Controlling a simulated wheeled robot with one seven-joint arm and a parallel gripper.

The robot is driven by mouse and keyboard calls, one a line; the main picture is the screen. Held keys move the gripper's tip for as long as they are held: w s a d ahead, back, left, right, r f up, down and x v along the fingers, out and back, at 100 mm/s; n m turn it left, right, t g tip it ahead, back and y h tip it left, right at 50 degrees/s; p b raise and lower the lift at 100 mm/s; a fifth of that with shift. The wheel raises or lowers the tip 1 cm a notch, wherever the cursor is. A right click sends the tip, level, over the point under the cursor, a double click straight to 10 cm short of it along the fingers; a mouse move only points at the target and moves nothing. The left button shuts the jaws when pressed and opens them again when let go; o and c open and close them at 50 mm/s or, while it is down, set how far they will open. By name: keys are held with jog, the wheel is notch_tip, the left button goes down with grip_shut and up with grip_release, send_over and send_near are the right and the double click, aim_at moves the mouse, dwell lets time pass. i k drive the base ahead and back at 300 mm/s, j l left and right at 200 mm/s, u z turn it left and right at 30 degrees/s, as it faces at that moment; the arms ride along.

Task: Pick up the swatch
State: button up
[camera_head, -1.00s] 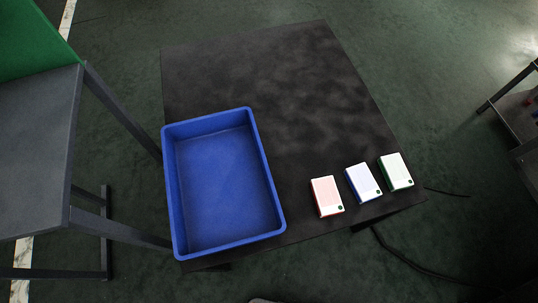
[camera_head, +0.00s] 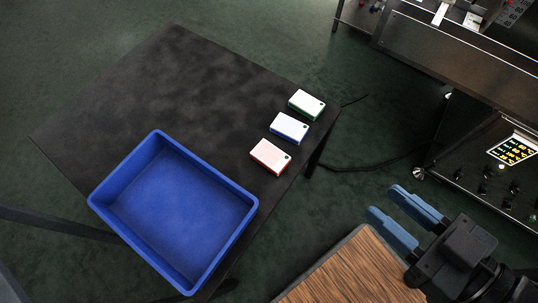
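Three small box-like swatches lie in a row near the right edge of the black table (camera_head: 150,90). Each shows a dark dot at a corner. I cannot tell which one the task means. My gripper (camera_head: 385,201) has two blue fingers spread apart with nothing between them. It is right of and below the swatches in the picture, well apart from them.
An empty blue bin (camera_head: 247,218) stands on the table's near part. A wood-topped surface (camera_head: 350,275) lies beside my gripper. A metal machine with a control panel (camera_head: 512,150) stands at the right. A black cable (camera_head: 375,165) runs on the green floor.

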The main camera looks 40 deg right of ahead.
aim_at(275, 160)
jog(key=k+l+u, duration=0.2)
jog(key=l, duration=0.25)
jog(key=k+l+u, duration=0.4)
jog(key=k+l, duration=0.2)
jog(key=l, duration=0.2)
